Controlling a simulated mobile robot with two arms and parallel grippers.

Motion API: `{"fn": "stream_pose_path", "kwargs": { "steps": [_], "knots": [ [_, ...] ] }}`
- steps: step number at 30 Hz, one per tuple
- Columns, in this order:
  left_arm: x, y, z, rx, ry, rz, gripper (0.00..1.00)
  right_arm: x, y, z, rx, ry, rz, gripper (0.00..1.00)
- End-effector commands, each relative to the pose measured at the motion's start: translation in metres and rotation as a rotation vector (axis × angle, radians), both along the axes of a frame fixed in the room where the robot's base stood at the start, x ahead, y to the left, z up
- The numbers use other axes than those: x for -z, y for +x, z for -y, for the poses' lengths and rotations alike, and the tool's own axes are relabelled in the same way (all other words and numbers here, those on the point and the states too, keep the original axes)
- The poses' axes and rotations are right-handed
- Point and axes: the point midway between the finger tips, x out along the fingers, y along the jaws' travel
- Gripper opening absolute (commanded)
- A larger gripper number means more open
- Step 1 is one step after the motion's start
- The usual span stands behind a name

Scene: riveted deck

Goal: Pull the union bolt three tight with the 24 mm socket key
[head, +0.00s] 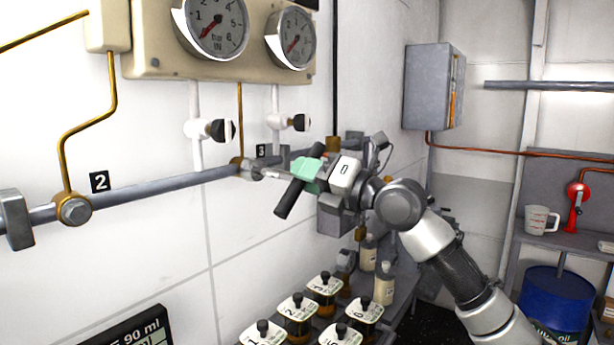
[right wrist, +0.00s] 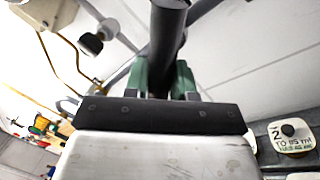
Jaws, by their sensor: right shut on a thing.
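My right gripper (head: 306,174), with green finger pads, is shut on the black handle of the socket key (head: 287,204). The handle also fills the top middle of the right wrist view (right wrist: 168,38), between the green pads. The key's bright shank points left toward union bolt three, whose brass fitting (head: 237,163) sits on the grey pipe by the "3" plate (head: 261,151). The socket end covers the bolt head or is right at it; I cannot tell whether it is fully seated. Union bolt two (head: 74,210) is by the "2" plate (head: 100,181). My left gripper is out of view.
Two gauges (head: 212,26) (head: 291,38) and valves with black knobs (head: 221,130) are above the pipe. Several lidded jars (head: 297,306) and bottles (head: 385,283) stand below. A grey box (head: 432,88) hangs at right. A jug (head: 541,220) and blue drum (head: 553,297) are farther right.

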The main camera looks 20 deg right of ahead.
Motion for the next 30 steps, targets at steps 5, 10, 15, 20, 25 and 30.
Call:
{"fn": "stream_pose_path", "kwargs": {
  "steps": [5, 10, 15, 20, 25, 30],
  "knots": [
    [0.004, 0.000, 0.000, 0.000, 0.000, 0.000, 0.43, 0.000, 0.000, 0.000, 0.001, -0.018, 0.015, 0.00],
    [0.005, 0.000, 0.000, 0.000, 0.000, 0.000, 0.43, -0.001, 0.000, 0.000, 0.001, -0.028, 0.022, 0.00],
    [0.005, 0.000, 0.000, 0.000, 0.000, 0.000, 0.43, -0.001, 0.000, 0.000, 0.001, -0.028, 0.023, 0.00],
    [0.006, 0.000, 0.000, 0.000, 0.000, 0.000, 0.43, 0.000, -0.002, 0.002, 0.001, -0.029, 0.024, 0.00],
    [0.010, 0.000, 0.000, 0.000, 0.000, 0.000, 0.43, 0.000, -0.007, 0.006, 0.001, -0.028, 0.025, 0.00],
    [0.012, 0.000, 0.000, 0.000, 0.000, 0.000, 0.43, 0.000, -0.013, 0.011, 0.002, -0.027, 0.025, 0.00]
  ]
}}
